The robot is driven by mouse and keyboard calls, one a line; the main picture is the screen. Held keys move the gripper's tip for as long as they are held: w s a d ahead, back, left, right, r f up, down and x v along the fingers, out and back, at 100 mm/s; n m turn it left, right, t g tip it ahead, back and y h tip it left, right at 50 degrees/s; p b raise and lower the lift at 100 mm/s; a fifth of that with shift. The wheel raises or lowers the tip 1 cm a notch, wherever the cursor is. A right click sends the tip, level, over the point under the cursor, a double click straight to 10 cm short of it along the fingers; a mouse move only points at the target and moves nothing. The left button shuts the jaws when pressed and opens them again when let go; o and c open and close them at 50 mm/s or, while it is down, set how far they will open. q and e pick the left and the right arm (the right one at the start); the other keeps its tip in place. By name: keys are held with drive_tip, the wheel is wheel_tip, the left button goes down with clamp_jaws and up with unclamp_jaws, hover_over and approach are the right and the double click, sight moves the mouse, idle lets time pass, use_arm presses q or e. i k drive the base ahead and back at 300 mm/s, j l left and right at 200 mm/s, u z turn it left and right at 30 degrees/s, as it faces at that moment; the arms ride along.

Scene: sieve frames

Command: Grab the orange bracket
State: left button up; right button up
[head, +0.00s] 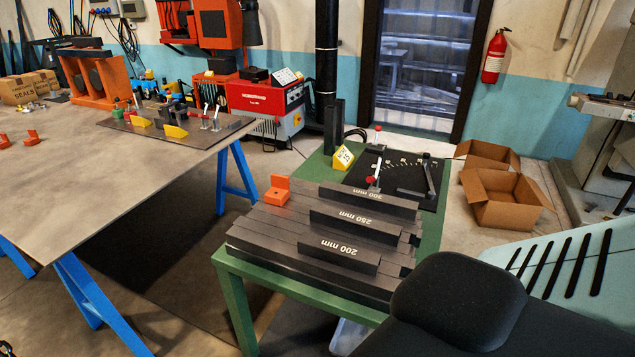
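An orange bracket (276,193) with an upright plate and a flat foot sits on the left part of the stacked dark metal bars (262,225), which lie on a green bench (232,288). Neither of my grippers is in view, so nothing is seen touching a bracket.
Bars marked 200, 250 and 300 mm lie right of the bracket. Behind them are a black angle plate (405,193) and a yellow block (342,158). The grey table (90,190) stands left across a floor gap. Open cardboard boxes (505,205) stand right. My dark and pale body parts fill the lower right.

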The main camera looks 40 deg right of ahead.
sight(279, 193)
drive_tip(key=i+z, duration=0.15)
drive_tip(key=z, duration=0.3)
drive_tip(key=i+j+z, duration=0.15)
drive_tip(key=z, duration=0.25)
drive_tip(key=i+j+z, duration=0.15)
drive_tip(key=z, duration=0.3)
drive_tip(key=i+j+z, duration=0.3)
drive_tip(key=j+z, duration=0.1)
drive_tip(key=z, duration=0.2)
drive_tip(key=i, duration=0.05)
